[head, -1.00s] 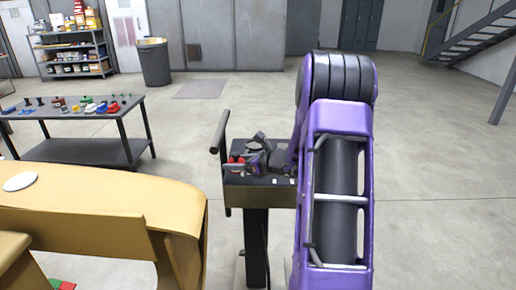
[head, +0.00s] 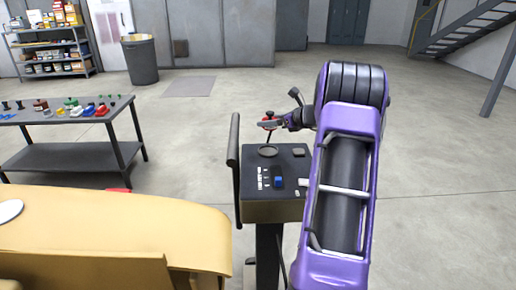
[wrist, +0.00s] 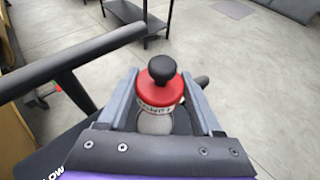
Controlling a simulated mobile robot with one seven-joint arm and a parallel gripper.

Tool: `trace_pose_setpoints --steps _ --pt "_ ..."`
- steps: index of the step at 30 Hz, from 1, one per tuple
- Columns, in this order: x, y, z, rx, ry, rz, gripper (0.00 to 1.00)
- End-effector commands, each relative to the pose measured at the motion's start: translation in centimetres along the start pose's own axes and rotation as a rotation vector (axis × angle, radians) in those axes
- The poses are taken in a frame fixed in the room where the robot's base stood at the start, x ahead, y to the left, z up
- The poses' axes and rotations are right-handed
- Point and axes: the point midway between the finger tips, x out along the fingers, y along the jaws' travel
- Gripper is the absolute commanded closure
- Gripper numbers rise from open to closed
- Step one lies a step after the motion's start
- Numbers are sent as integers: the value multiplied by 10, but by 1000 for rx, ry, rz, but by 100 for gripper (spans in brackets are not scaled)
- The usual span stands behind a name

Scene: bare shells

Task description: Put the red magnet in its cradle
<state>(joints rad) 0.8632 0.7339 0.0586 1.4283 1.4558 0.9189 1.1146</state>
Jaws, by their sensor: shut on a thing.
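The red magnet (wrist: 160,88) has a black knob on top and a pale band with writing around its side. My gripper (wrist: 158,78) is shut on it, one finger on each side, and holds it roughly upright. In the head view the magnet (head: 270,123) and my gripper (head: 266,125) show above the far edge of the black-topped stand (head: 292,162). A round dark ring (head: 268,151) lies on the stand top, below the magnet; I cannot tell whether it is the cradle. What lies directly under the magnet is partly hidden in the wrist view.
A dark upright bar (head: 235,165) rises along the stand's left side. A tan curved counter (head: 120,225) is at the left front. A table with several small objects (head: 70,155) stands farther left.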

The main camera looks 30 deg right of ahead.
Motion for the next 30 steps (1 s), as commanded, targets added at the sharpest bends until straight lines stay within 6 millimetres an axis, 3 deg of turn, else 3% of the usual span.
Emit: trace_pose_setpoints --steps 5,12,20,25,30 --pt "2 -1 -5 2 -1 -1 100" --pt "18 -1 -46 2 1 -1 100" --pt "27 -1 -66 1 0 -1 100" --pt "36 -1 -89 2 -1 -1 100" --pt "38 -1 -92 -1 -2 -2 100"
